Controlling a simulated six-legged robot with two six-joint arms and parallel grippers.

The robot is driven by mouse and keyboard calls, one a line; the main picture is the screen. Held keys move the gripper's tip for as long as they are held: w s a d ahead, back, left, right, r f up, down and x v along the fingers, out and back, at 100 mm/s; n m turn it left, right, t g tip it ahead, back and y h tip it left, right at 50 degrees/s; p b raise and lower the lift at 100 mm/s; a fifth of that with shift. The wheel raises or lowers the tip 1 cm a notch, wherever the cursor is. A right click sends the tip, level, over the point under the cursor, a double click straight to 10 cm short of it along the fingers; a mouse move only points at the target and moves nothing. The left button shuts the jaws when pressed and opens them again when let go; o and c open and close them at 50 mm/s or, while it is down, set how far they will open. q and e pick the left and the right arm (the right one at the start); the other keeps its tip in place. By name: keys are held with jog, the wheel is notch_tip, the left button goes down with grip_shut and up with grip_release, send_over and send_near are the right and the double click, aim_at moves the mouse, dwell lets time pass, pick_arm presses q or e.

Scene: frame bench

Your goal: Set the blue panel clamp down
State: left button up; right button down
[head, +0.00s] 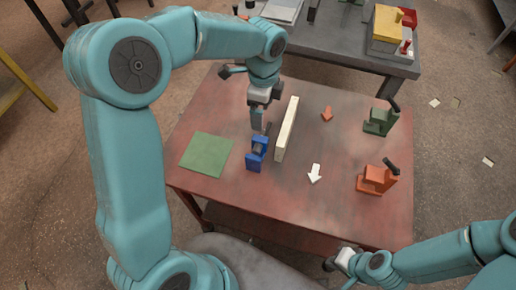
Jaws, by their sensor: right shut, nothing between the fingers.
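The blue panel clamp (256,154) appears to rest on the red table (290,205), between the green square (206,154) and the upright cream panel (287,129). A small gap separates it from the panel. My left gripper (257,124) points down right at the clamp's far end. Its fingertips overlap the clamp's top in the picture, and I cannot tell whether they hold it. My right gripper (333,264) is low, by the table's front edge, shut and empty.
A green clamp (379,122) and an orange clamp (374,180) stand on the table's right side. A grey bench (340,52) stands behind. The table's front middle is clear.

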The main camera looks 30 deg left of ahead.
aim_at(262, 136)
pick_arm(q)
notch_tip(262, 136, down, 8)
jog(key=shift+r, duration=0.15)
notch_tip(262, 136, down, 4)
jog(key=shift+a+f+p, duration=0.1)
jog(key=shift+f+p, duration=0.15)
jog(key=shift+p, duration=0.55)
jog(key=shift+f, duration=0.5)
jog(key=shift+r, duration=0.15)
jog(key=c, duration=1.5)
